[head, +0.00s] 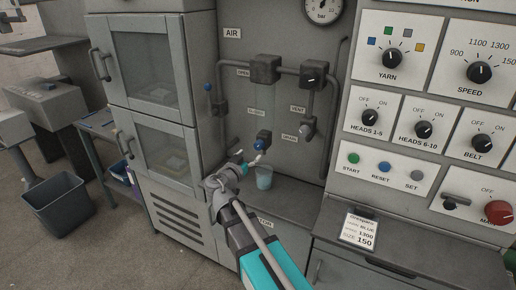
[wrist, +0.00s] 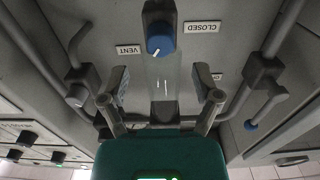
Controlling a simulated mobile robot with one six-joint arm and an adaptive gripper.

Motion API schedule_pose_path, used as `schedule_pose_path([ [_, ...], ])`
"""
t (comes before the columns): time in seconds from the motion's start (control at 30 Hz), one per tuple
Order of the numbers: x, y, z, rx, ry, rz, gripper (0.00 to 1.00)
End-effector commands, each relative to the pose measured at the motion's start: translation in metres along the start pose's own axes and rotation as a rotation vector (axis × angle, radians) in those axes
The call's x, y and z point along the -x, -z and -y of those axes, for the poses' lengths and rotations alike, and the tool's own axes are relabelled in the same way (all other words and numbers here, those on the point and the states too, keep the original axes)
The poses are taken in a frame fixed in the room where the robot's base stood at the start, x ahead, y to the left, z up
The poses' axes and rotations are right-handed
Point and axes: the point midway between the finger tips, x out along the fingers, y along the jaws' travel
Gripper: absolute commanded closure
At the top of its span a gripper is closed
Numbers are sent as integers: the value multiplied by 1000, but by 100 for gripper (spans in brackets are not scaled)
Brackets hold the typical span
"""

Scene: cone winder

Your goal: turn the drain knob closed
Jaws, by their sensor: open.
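In the wrist view, upside down, the blue knob (wrist: 160,40) shows a white pointer mark aimed down and slightly left. A CLOSED label (wrist: 202,27) and a VENT label (wrist: 128,49) flank it. My gripper (head: 246,158) is just below and in front of the knob in the head view. In the wrist view my gripper (wrist: 162,88) has its two fingers apart, with nothing held; the knob lies beyond the fingertips, apart from them.
A clear cup with bluish liquid (head: 264,177) stands below the knob, close to my gripper. A blue-tipped lever (head: 207,88) is at the left. A glass-doored cabinet (head: 150,75) stands left.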

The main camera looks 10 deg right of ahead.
Motion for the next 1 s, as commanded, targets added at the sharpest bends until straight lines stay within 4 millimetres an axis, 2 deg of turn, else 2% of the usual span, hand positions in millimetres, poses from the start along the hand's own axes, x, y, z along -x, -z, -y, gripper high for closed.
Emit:
schedule_pose_path([
  [0.03,-10,0,1,0,-2,0,19],
  [0.2,-34,0,1,0,-1,0,19],
  [0.4,-54,0,1,0,-1,0,19],
  [0.87,-61,0,0,0,1,0,19],
  [1.0,-60,0,0,0,0,0,41],
])
